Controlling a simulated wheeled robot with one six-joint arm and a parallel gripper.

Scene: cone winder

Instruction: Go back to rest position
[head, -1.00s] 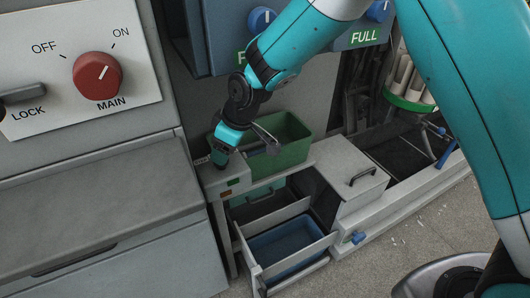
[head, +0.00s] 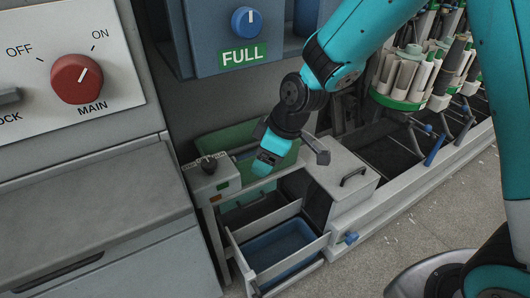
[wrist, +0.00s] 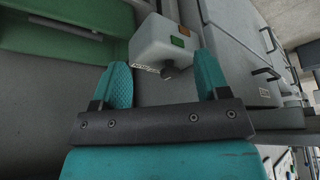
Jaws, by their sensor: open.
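My gripper (head: 266,164) hangs above the open drawer, to the right of a small pale control box (head: 214,188), in the head view. In the wrist view my gripper (wrist: 162,80) has its two teal fingers spread apart with nothing between them. The control box (wrist: 160,42) lies beyond the fingertips there, with a black knob (wrist: 169,70) on it, apart from the fingers. The knob also shows in the head view (head: 208,165), on top of the box.
A green bin (head: 225,140) stands behind the arm. An open drawer holds a blue bin (head: 280,243). A lidded grey box (head: 342,168) is to the right. A blue panel marked FULL (head: 240,54) hangs above. A rack of spindles (head: 410,75) stands at the back right.

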